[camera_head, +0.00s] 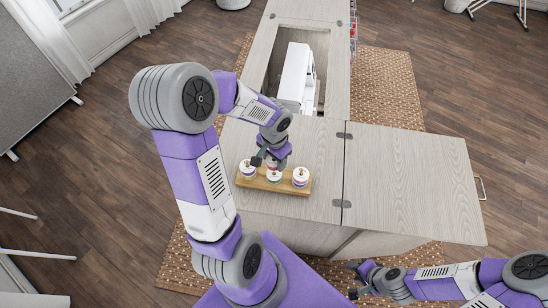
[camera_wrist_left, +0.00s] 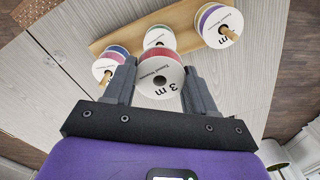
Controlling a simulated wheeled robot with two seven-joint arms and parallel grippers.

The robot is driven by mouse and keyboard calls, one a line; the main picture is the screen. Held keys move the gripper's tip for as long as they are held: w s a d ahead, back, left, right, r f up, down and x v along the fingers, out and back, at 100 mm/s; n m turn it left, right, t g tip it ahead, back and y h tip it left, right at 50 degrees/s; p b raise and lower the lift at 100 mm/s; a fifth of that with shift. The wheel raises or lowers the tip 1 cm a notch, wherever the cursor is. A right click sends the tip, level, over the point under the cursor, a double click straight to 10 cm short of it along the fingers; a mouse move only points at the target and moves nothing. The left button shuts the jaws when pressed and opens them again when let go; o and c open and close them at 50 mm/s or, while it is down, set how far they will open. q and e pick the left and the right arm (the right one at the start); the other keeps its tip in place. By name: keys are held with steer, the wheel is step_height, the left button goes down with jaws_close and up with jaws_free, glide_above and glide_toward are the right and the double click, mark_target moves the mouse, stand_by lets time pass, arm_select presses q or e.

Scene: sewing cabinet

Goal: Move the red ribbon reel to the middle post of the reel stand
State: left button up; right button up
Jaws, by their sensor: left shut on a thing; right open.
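The red ribbon reel (camera_wrist_left: 158,75), with white faces and a red band, is between the fingers of my left gripper (camera_wrist_left: 160,84), which is shut on it. Its printed face and centre hole face the wrist camera. The wooden reel stand (camera_head: 257,184) lies on the cabinet top and bears reels at both ends and near the middle. In the left wrist view, the held reel overlaps the white middle reel (camera_wrist_left: 158,37); the gap cannot be told. In the head view, my left gripper (camera_head: 266,160) is just behind the stand. My right gripper (camera_head: 356,275) is open and empty.
A purple-banded reel (camera_wrist_left: 217,26) sits on a post at one end, a pink and blue one (camera_wrist_left: 108,66) at the other. The white sewing machine (camera_head: 296,75) stands in the recess behind. The open cabinet leaf (camera_head: 410,180) at right is clear.

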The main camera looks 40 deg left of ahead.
arm_select(q)
steer(key=shift+f+b, duration=1.2)
steer(key=shift+f, duration=0.15)
steer(key=o, duration=1.1)
steer(key=shift+r, duration=0.1)
step_height(320, 180, up, 8)
steer(key=shift+f+p, duration=0.25)
steer(key=shift+p, duration=0.9)
